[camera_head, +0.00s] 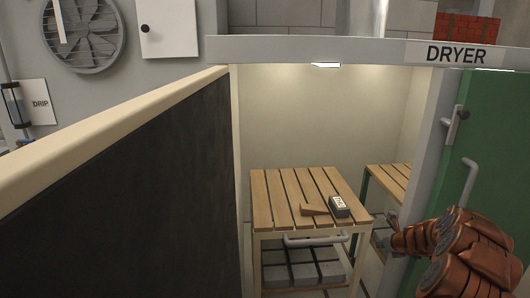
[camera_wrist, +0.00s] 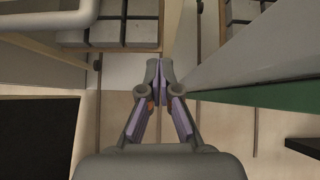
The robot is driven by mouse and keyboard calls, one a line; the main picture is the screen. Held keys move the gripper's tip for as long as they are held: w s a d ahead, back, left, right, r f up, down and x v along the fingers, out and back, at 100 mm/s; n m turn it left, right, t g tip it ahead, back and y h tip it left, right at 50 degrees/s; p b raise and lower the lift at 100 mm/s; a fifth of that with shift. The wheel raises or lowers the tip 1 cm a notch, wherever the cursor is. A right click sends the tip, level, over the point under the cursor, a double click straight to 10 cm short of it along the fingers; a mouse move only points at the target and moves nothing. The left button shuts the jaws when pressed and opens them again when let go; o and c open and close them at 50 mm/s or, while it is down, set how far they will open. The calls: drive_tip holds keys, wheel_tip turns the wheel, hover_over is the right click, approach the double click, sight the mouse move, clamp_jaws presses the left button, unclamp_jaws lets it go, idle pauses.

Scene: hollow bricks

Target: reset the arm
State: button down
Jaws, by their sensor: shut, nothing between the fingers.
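My gripper (camera_wrist: 158,78) is shut and empty in the wrist view, its fingertips meeting above the pale floor. In the head view my copper-coloured arm reaches in at the lower right, in front of the open green door (camera_head: 488,150). The gripper's end (camera_head: 391,218) is small there, low between the slatted table (camera_head: 262,205) and the door, and its fingers are hard to make out.
The slatted table stands inside the DRYER opening, with a wooden piece (camera_head: 314,210) and a small dark labelled block (camera_head: 339,206) on top. Grey bricks (camera_head: 303,275) lie on its lower shelf. A second slatted table (camera_head: 391,178) stands behind right. A dark cream-topped partition (camera_head: 130,190) blocks the left.

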drive_tip(key=s+a+r+n+y, duration=0.1)
drive_tip(key=a+r+n, duration=0.25)
drive_tip(key=a, duration=0.35)
drive_tip(key=s+a+r+n+g+y, duration=0.1)
drive_tip(key=a+r+n+y, duration=0.15)
drive_tip(key=a+r, duration=0.35)
drive_tip(key=s+a+r+n+y, duration=0.1)
drive_tip(key=a+r+n, duration=0.25)
drive_tip(key=a, duration=0.45)
drive_tip(key=s+a+r+n+g+y, duration=0.1)
drive_tip(key=s+a+r+n+g, duration=0.3)
drive_tip(key=s+a+n, duration=0.65)
drive_tip(key=s+a+r+n+g+h+p, duration=0.1)
drive_tip(key=s+a+r+n, duration=0.2)
drive_tip(key=s, duration=0.6)
drive_tip(key=s+a+n+g+h, duration=0.1)
drive_tip(key=s+a+n+g, duration=0.2)
drive_tip(key=s, duration=0.6)
drive_tip(key=s+d+n+g+h, duration=0.1)
drive_tip(key=s+d+n+h, duration=0.1)
drive_tip(key=s, duration=0.8)
drive_tip(key=s+d+n+h, duration=0.2)
drive_tip(key=s+d+n, duration=0.2)
drive_tip(key=s+n, duration=0.3)
drive_tip(key=s, duration=0.4)
drive_tip(key=shift+g, duration=0.4)
drive_tip(key=shift+s, duration=0.1)
